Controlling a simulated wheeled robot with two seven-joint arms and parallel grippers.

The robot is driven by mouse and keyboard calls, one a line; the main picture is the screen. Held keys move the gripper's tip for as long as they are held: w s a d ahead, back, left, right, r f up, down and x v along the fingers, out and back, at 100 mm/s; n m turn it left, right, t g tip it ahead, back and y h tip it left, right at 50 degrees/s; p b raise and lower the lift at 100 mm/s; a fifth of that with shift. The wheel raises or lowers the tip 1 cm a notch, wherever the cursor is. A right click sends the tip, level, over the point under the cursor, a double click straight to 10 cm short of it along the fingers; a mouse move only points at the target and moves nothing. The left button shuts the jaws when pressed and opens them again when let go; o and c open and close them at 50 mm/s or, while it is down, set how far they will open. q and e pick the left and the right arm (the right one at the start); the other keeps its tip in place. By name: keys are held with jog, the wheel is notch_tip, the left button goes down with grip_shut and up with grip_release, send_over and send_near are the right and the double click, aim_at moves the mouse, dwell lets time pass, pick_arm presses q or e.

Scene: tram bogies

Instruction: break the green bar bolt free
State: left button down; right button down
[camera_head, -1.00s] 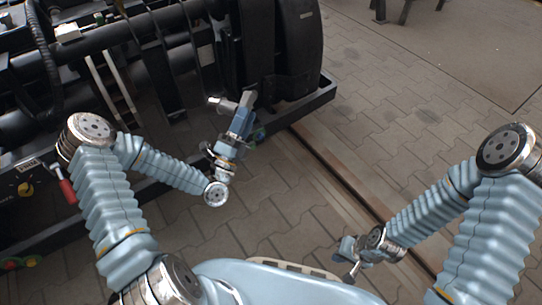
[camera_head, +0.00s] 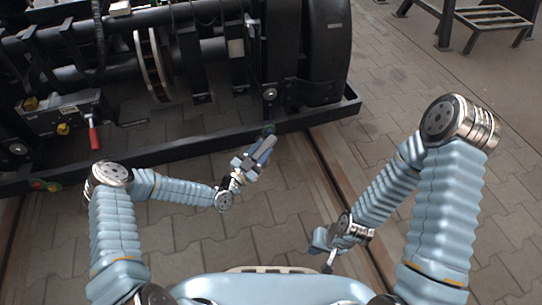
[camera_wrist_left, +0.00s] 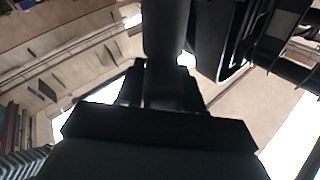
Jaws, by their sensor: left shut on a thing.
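My left gripper (camera_head: 246,168) is in the middle of the head view, in front of the black bogie frame's lower beam (camera_head: 200,146). It is shut on a grey tool (camera_head: 264,149) that points up and right toward the beam. In the left wrist view a dark cylinder (camera_wrist_left: 166,30) rises from between the jaws. A small green spot (camera_head: 268,129) on the beam, just beyond the tool's end, may be the green bar bolt. I cannot tell whether the tool touches it. My right gripper (camera_head: 325,248) hangs low at centre right, away from the bogie. Its jaws are too small to read.
The bogie's dark wheel (camera_head: 327,50) and axle parts fill the back. A rail (camera_head: 340,185) runs along the paving (camera_head: 400,140). A metal bench (camera_head: 490,18) stands back right.

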pick_arm(q)
jog(key=d+f, duration=0.1)
jog(key=d+f+g, duration=0.1)
jog(key=d+f+n+g, duration=0.1)
jog(key=f, duration=0.1)
jog(key=shift+w+d+f, duration=0.1)
jog(key=shift+w+d, duration=0.15)
jog(key=shift+d, duration=0.05)
dwell(0.4)
